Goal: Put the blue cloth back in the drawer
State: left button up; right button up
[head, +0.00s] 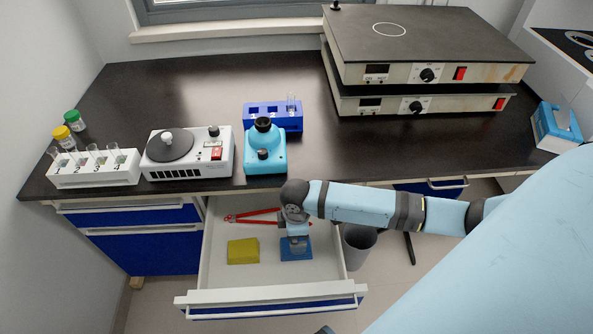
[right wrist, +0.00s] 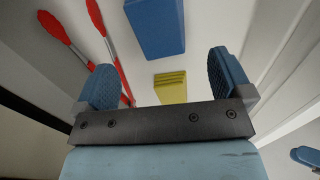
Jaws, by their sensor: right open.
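The blue cloth (head: 304,256) lies flat on the floor of the open drawer (head: 217,272), toward its right side; it also shows in the right wrist view (right wrist: 155,28). My right gripper (head: 296,248) points down over the blue cloth and partly hides it in the head view. In the right wrist view its two fingers (right wrist: 167,75) are spread wide with nothing between them, and the cloth lies apart from them. My left gripper is not in view.
A yellow cloth (head: 243,251) and red-handled tongs (head: 252,215) lie in the drawer too. On the counter above stand a tube rack (head: 95,174), a stirrer plate (head: 190,155), a light-blue device (head: 265,152) and stacked hot plates (head: 425,55). A grey bin (head: 358,245) stands right of the drawer.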

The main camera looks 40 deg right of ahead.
jog(key=shift+r, duration=2)
jog(key=shift+r+p, duration=0.1)
jog(key=shift+p, duration=0.2)
